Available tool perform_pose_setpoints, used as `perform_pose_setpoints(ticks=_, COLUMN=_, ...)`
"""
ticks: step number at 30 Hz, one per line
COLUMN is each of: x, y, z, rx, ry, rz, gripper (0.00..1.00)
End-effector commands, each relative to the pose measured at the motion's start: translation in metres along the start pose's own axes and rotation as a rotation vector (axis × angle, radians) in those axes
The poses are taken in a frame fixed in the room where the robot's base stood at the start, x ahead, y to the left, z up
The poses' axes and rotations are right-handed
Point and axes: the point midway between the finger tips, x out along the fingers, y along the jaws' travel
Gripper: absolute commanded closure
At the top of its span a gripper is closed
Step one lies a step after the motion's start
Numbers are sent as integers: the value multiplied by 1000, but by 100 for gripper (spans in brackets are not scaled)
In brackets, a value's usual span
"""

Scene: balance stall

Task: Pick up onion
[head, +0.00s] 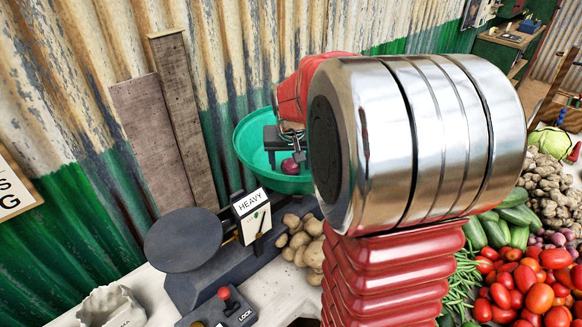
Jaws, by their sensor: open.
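The onion (290,166), small and purple-red, is in the green pan (247,165) of the scale, near the pan's middle. My gripper (285,147) reaches into the pan from above, its dark fingers open right beside the onion. One finger partly overlaps the onion. Whether they touch cannot be told. My red and silver arm hides the right part of the pan.
The scale's dark plate (183,240) and HEAVY sign (251,215) stand left of the pan. A LOCK box (216,308) with a red knob is in front. Potatoes (302,243) lie below the pan. Tomatoes (525,288) and cucumbers (496,230) fill the right. A corrugated wall (70,80) stands behind.

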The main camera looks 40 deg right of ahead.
Motion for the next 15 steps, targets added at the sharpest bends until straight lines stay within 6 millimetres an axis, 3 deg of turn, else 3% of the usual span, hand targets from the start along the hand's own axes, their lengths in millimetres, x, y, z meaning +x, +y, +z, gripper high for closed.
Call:
perform_pose_setpoints(ticks=7, x=0, y=0, z=0, rx=0, ry=0, rz=0, gripper=37)
perform_pose_setpoints(ticks=15, x=0, y=0, z=0, rx=0, ry=0, rz=0, gripper=56)
